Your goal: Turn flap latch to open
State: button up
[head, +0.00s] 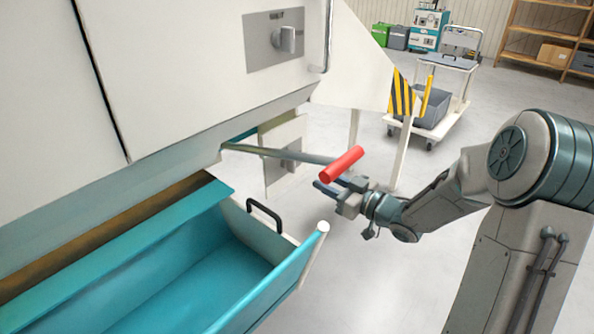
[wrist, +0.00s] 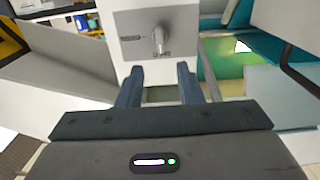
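A white flap panel (head: 278,178) hangs under the machine body, with a grey latch plate and latch (head: 290,158) on it, partly hidden behind a lever bar. In the wrist view the latch (wrist: 159,42) is a pale grey knob on a grey plate (wrist: 128,22), straight ahead. My gripper (head: 332,188) is to the right of this panel, pointing toward it. Its two dark fingers (wrist: 158,84) are apart with nothing held between them. The fingertips stand short of the latch, not touching it. A second latch (head: 287,40) sits on the upper machine panel.
A lever with a red grip (head: 342,163) sticks out just above my fingers. A teal open drawer (head: 265,304) with a black handle (head: 264,211) is below left. A striped yellow-black guard (head: 402,93) and a cart (head: 437,122) stand behind. The floor is clear.

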aim_at(294, 166)
jog(key=b+x, duration=0.2)
jog(key=x, duration=0.8)
jog(key=shift+w+a+b, duration=0.25)
jog(key=shift+a+b, duration=0.05)
jog(key=shift+b, duration=0.1)
jog(key=c, duration=0.7)
